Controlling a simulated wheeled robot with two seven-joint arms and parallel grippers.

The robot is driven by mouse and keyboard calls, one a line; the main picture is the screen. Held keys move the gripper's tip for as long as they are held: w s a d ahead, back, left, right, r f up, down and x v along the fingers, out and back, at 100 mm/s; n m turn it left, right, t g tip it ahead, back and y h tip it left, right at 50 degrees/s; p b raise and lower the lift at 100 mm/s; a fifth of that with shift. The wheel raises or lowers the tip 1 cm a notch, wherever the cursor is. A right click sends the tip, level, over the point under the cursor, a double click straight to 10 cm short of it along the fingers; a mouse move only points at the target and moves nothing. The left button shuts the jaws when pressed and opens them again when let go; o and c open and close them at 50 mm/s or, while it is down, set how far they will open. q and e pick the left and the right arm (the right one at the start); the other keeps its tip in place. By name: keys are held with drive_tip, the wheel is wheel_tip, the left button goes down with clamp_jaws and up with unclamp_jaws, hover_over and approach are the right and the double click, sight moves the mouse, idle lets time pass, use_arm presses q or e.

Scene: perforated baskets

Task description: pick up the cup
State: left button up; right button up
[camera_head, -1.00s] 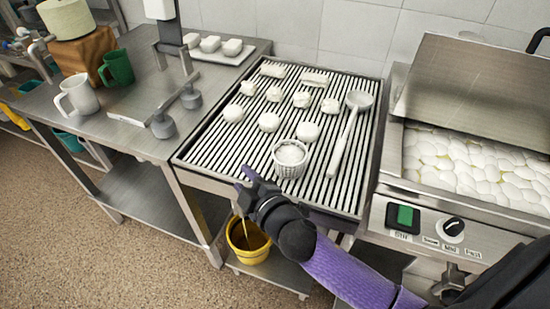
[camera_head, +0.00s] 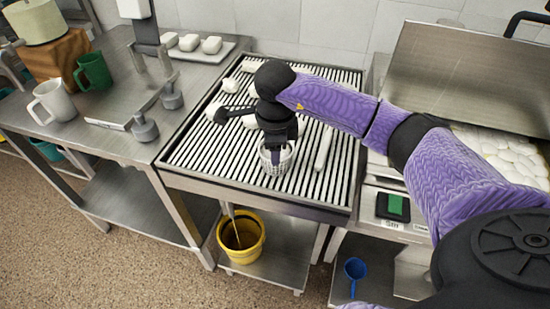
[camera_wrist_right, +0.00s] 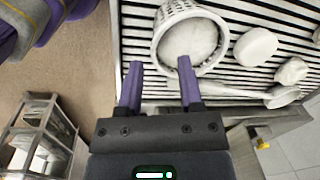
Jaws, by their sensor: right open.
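A small white perforated basket, cup-shaped (camera_head: 286,166), stands upright on the slatted rack and holds a white rounded piece. My right gripper (camera_head: 275,157) points down over it, open and empty. In the right wrist view the basket (camera_wrist_right: 160,44) is beyond the fingers (camera_wrist_right: 160,63): one fingertip overlaps its opening, the other is outside its left side. I cannot tell whether they touch it. A white mug (camera_head: 58,103) and a green mug (camera_head: 95,72) stand on the steel table at the left. My left gripper is out of view.
The slatted rack (camera_head: 190,150) also carries several white pieces and a white ladle (camera_head: 324,150), close right of the basket. A lidded steel vat (camera_head: 440,65) stands at the right.

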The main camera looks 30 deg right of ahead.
sight(276, 174)
wheel_tip(276, 174, down, 6)
drive_tip(key=shift+d+f+b, duration=0.15)
drive_tip(key=shift+f+b, duration=0.05)
drive_tip(key=shift+b, duration=0.5)
drive_tip(key=shift+r, duration=0.1)
clamp_jaws()
